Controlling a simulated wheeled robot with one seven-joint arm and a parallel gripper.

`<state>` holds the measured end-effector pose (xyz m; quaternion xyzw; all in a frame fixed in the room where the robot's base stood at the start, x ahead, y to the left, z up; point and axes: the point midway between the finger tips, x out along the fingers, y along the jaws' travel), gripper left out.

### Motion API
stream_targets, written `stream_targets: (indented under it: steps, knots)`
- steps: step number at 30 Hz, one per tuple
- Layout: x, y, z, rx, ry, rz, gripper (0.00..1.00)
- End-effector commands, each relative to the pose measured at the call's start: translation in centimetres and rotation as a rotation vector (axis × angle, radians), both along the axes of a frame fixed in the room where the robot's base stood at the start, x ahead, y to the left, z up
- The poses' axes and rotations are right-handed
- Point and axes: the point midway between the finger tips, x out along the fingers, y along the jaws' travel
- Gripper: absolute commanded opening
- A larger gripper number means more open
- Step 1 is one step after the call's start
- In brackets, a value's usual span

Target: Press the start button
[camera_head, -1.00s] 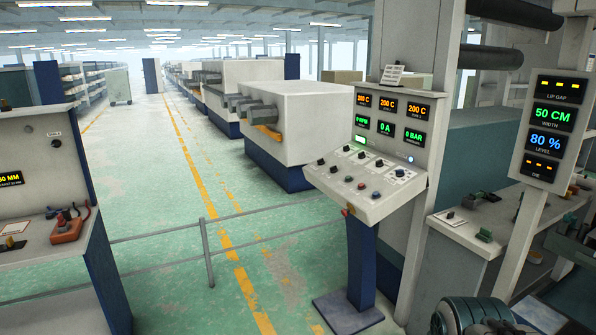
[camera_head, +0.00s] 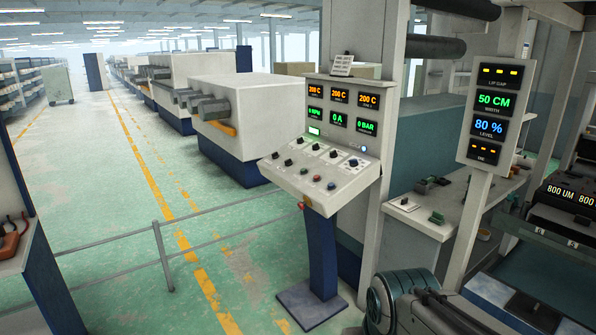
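The labels are too small to read, so I cannot tell which is the start button. My gripper is not visible.
A low grey rail (camera_head: 160,250) runs across the floor left of the console. A bench with red tools (camera_head: 10,238) is at the left edge. A readout board (camera_head: 489,115) and machinery stand right. Green floor (camera_head: 110,270) is open ahead.

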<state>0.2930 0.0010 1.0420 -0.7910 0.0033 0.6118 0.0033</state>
Motion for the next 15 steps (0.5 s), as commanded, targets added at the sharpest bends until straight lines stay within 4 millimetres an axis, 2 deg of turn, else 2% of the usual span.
stream_targets:
  steps: [1, 2, 15]
  knots:
    - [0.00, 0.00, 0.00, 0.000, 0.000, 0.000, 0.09]
    - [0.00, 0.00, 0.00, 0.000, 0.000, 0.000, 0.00]
    - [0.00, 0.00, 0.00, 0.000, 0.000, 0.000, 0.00]
